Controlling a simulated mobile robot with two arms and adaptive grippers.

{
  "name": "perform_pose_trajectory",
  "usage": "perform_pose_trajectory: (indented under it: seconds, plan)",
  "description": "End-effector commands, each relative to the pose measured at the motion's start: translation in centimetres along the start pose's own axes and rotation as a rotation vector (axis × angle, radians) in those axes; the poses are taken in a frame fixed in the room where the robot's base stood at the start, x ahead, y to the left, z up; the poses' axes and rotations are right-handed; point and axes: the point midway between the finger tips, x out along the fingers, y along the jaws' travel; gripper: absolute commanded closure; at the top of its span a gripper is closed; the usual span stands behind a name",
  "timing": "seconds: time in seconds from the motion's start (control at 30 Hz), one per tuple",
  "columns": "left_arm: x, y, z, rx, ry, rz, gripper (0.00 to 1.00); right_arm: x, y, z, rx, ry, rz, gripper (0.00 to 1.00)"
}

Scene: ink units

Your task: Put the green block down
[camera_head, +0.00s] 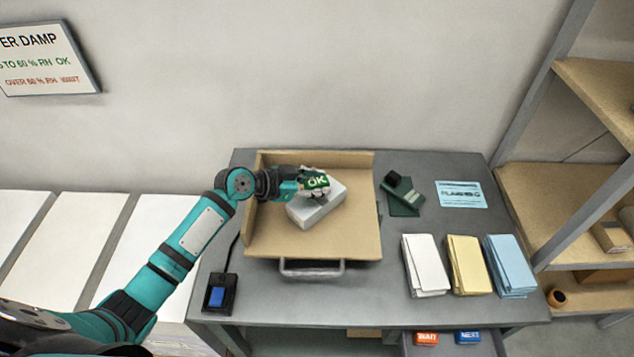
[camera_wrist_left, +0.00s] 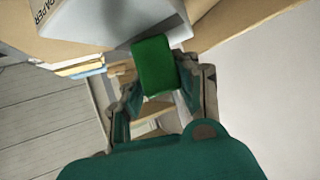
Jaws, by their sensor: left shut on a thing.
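The green block (camera_head: 315,180) has "OK" in white letters on one face. My left gripper (camera_head: 304,188) is shut on it, over a white block-like stack (camera_head: 322,207) in the tan tray (camera_head: 265,237). In the left wrist view the green block (camera_wrist_left: 153,66) sits between the two fingers of my left gripper (camera_wrist_left: 158,92). A grey-white piece with lettering (camera_wrist_left: 90,20) shows close by at the upper left of that view. I cannot tell whether the green block touches the white stack. My right gripper is not in view.
Right of the tray lie a dark green stamp-like item (camera_head: 403,197) and a blue card (camera_head: 460,194). White (camera_head: 425,265), yellow (camera_head: 468,265) and blue (camera_head: 510,265) paper stacks stand in front. A blue-button box (camera_head: 218,294) sits at front left. Shelves (camera_head: 570,200) bound the right.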

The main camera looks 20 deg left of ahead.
Motion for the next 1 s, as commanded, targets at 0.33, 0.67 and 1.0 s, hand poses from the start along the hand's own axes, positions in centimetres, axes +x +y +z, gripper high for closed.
perform_pose_trajectory:
  seconds: [0.33, 0.67, 1.0]
  plan:
    - [0.46, 0.00, 0.78, 0.002, 0.003, -0.002, 1.00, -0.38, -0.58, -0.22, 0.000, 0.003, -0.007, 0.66]
    - [0.57, 0.02, 1.02, 0.002, 0.002, -0.002, 0.48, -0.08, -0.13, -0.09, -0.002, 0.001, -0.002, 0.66]
    - [0.34, 0.00, 0.58, 0.001, 0.002, -0.002, 0.48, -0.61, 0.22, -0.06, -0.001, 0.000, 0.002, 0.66]
